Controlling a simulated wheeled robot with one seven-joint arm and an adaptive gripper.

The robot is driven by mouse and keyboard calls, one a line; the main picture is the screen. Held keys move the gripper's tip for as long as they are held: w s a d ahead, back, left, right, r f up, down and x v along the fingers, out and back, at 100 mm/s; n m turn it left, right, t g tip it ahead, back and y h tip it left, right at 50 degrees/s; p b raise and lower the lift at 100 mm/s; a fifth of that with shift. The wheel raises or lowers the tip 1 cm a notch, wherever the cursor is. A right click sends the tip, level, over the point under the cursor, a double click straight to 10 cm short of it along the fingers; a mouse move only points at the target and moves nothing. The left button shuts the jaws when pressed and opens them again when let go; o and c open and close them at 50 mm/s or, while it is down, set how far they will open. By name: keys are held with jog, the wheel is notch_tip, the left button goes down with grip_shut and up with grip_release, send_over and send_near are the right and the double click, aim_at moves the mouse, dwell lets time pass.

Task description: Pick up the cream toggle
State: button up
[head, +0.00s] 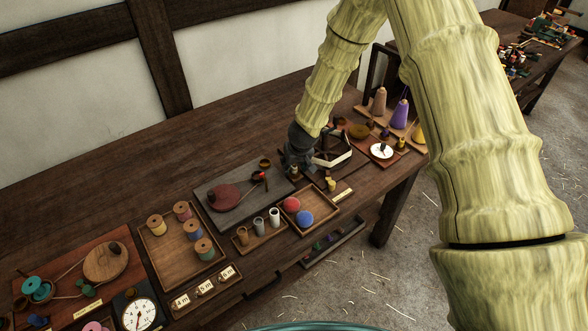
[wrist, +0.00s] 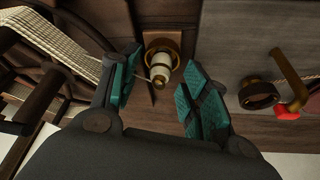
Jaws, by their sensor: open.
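A cream piece with a brass-coloured tip, which looks like the cream toggle (wrist: 160,66), sits in a round brass ring on a small wooden block (wrist: 149,22) in the wrist view. My gripper (wrist: 157,88) is open and empty, with one teal-padded finger on each side of the toggle. The toggle is between and slightly beyond the fingertips; I cannot tell whether either finger touches it. In the head view my gripper (head: 298,160) is low over the table beside the grey board, and the toggle cannot be made out there.
A grey board (head: 215,192) with a red disc and a brass crank (wrist: 286,74) lies close to the right of my gripper in the wrist view. A cream woven band (wrist: 68,35) and dark wheel are close on the left. Trays with balls (head: 305,218) and spools (head: 153,250) stand nearby.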

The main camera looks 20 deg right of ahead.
jog(key=shift+f, duration=0.1)
jog(key=c, duration=0.9)
